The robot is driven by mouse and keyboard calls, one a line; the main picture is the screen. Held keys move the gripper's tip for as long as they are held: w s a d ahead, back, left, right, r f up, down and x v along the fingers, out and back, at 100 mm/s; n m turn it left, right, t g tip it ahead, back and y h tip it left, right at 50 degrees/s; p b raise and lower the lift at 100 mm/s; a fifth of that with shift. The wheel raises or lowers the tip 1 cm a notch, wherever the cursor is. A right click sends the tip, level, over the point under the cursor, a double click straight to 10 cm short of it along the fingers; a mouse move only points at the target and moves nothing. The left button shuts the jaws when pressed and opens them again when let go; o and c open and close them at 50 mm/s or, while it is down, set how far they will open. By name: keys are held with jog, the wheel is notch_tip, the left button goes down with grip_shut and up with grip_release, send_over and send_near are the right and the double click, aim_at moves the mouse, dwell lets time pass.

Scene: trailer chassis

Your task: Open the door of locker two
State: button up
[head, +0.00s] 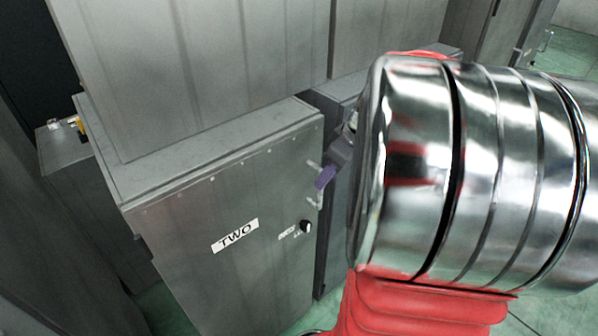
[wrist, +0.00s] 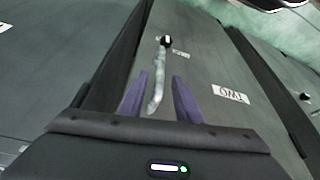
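Locker two is a grey metal cabinet whose door (head: 215,262) carries a white "TWO" label (head: 235,236); the label also shows in the wrist view (wrist: 229,94). The door looks closed. A pale metal handle (head: 313,201) stands at its right edge, above a black knob (head: 305,227). In the wrist view, my gripper (wrist: 159,80) is open, its purple fingers on either side of the handle (wrist: 157,88), with gaps visible. In the head view a purple finger (head: 326,177) overlaps the handle's area; I cannot tell whether it touches. My arm hides what lies to the right.
A tall grey cabinet (head: 230,60) stands on or behind locker two. Another grey locker (head: 333,235) adjoins on the right, past a dark gap. A lower grey box (head: 65,150) is at the left. Green floor (head: 165,310) shows in front.

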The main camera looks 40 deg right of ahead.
send_over(319, 205)
jog(key=shift+w+d+f, duration=0.15)
jog(key=shift+d+f, duration=0.05)
jog(key=shift+f, duration=1.1)
jog(key=shift+w+d+f, duration=0.1)
jog(key=shift+d+f, duration=0.05)
jog(key=shift+f, duration=1.1)
grip_shut()
jog(key=shift+a, duration=0.1)
